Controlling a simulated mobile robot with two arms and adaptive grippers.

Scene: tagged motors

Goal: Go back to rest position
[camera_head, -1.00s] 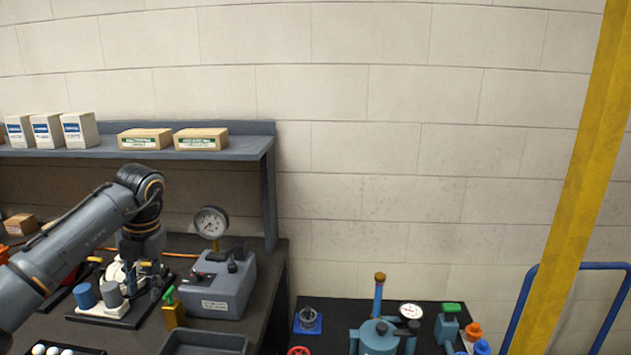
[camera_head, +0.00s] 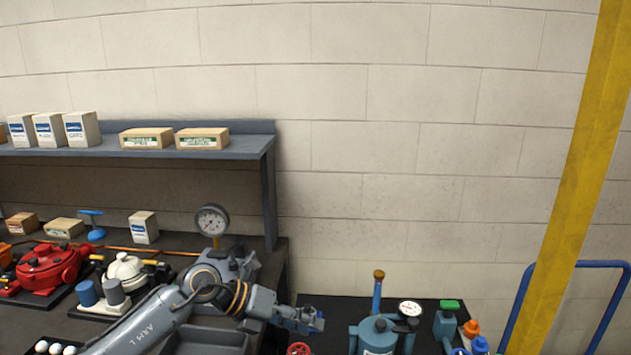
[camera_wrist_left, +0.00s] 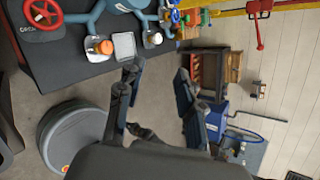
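My left arm reaches across the lower left of the head view, in front of the bench. Its gripper (camera_head: 314,319) is near the gap between the left bench and the right dark table. In the left wrist view, the two dark fingers (camera_wrist_left: 158,92) are spread apart with nothing between them. They point past the dark table's edge, over open floor. My right gripper is in neither view.
A red motor (camera_head: 48,268) and a white motor (camera_head: 125,270) sit on the left bench. A grey bin (camera_head: 206,342) is partly behind my arm. A blue pump (camera_head: 378,335) stands on the right table. A yellow post (camera_head: 580,170) rises at right.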

